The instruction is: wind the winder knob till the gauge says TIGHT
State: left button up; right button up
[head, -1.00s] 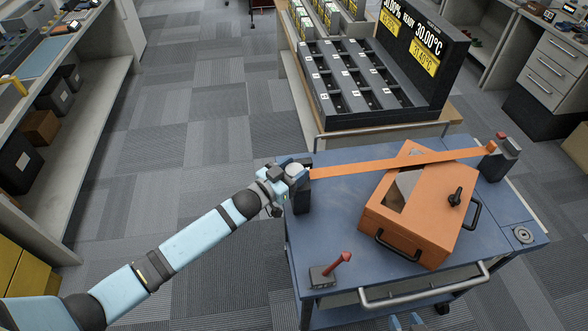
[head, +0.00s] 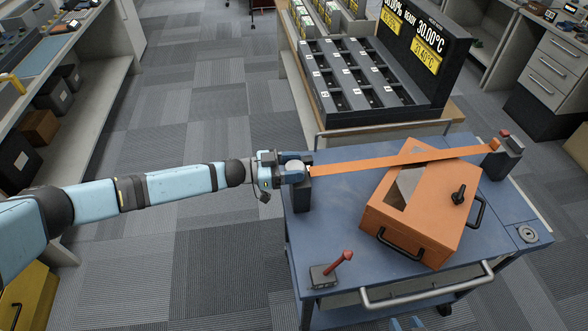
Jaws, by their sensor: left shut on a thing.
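An orange strap (head: 375,161) runs taut-looking across the blue cart, over the orange box (head: 420,215), to a dark post with a red top (head: 505,155) at the right. At its left end is a dark winder post (head: 302,196) on the cart's left edge. My left gripper (head: 300,170) comes in level from the left and is shut on the winder knob at the top of this post. The gripper hides the knob. I cannot make out any gauge reading. My right gripper is not in view.
The box has a window, a black knob and black handles. A small base with a red lever (head: 341,261) stands on the cart's front left. A black slotted rack (head: 365,85) stands behind the cart's rail. Floor left of the cart is clear.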

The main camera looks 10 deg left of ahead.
pick_arm(q)
jog(key=shift+m+g+b, duration=0.35)
jog(key=shift+m+g, duration=0.25)
jog(key=shift+g, duration=0.3)
jog(key=shift+g+h, duration=0.3)
jog(key=shift+m, duration=0.3)
jog(key=o, duration=0.9)
jog(key=b+v, duration=0.2)
jog(key=v, duration=1.1)
jog(key=shift+a, duration=0.4)
